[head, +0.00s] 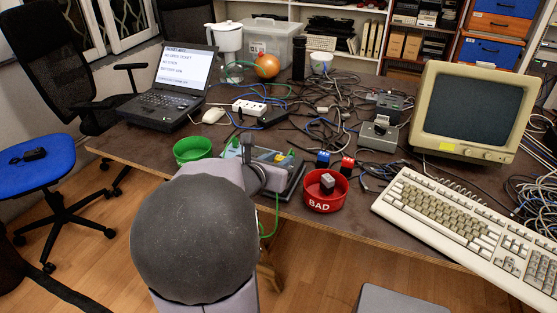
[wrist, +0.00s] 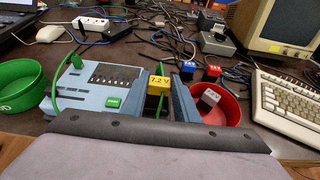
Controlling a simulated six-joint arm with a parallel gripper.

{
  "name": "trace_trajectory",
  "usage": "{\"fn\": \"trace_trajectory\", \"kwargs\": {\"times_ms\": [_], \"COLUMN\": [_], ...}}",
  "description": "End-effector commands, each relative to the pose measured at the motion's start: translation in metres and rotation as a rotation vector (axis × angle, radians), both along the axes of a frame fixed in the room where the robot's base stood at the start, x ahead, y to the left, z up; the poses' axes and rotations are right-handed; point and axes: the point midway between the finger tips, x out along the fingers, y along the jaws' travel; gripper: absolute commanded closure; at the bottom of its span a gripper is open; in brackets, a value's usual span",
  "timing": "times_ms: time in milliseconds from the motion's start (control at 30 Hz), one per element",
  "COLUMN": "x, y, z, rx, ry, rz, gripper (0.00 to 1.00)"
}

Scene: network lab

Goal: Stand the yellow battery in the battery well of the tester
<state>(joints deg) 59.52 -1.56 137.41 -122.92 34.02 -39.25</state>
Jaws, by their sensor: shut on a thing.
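The yellow battery (wrist: 160,83), marked 7.2 V, stands about upright between the fingers of my gripper (wrist: 166,88) in the wrist view. My gripper is shut on it. The battery is over the right part of the light blue tester (wrist: 88,98); its lower end is hidden, so I cannot tell whether it is above the well or inside it. The battery well is not clearly visible. In the head view my arm covers much of the tester (head: 285,162).
A red bowl (head: 325,203) marked BAD holds a grey battery (head: 327,183), right of the tester. A blue battery (head: 322,159) and a red battery (head: 346,165) stand behind it. A green bowl (head: 192,150) is left. Green leads run at the tester; cables clutter the table behind.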

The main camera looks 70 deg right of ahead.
Motion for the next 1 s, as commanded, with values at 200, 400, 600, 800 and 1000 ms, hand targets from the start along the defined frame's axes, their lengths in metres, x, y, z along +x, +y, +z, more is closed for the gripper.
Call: {"fn": "trace_trajectory", "kwargs": {"times_ms": [200,400,600,800,1000], "x": [0.0,0.0,0.0,0.0,0.0], "y": [0.0,0.0,0.0,0.0,0.0], "z": [-0.004,-0.007,-0.01,-0.013,-0.016], "rx": [-0.002,-0.002,-0.002,-0.002,-0.002], "ry": [0.0,0.0,0.0,0.0,0.0], "rz": [0.0,0.0,0.0,0.0,0.0], "gripper": [0.96,0.96,0.96,0.96,0.96]}}
